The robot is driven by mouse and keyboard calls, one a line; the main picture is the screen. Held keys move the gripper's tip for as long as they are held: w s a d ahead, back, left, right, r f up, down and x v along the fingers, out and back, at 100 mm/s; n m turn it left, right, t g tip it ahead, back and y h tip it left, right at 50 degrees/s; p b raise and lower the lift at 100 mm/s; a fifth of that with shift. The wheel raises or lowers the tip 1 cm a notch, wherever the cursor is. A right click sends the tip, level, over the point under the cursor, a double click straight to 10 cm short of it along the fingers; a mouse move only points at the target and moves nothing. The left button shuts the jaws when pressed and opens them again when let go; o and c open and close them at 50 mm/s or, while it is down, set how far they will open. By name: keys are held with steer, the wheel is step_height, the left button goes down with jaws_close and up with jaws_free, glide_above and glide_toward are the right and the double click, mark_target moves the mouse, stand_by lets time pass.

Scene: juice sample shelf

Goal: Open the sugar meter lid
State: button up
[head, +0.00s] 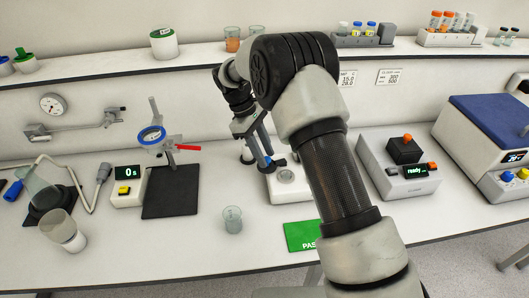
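A light grey box (410,178) with a lit "ready" display stands on the bench right of my arm. It looks like the sugar meter, though I cannot read its label. A black block (404,150) with an orange knob (407,138) on top sits on it; this looks like its lid, and it appears shut. My gripper (262,152) points down to the left of my forearm, above the back of a white device, well apart from the grey box. Its fingers are small and partly mixed with the device behind, so their opening is unclear.
The white device (290,187) and a green mat (301,236) lie partly behind my arm. A beaker (233,220) stands in front. A blue-topped machine (488,135) stands at right. A shelf (110,67) with sample racks runs along the back.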

stand_by(0.3)
steer(key=v, duration=1.7)
steer(key=shift+a+r+p, duration=0.15)
steer(key=shift+p, duration=0.3)
steer(key=shift+w, duration=0.1)
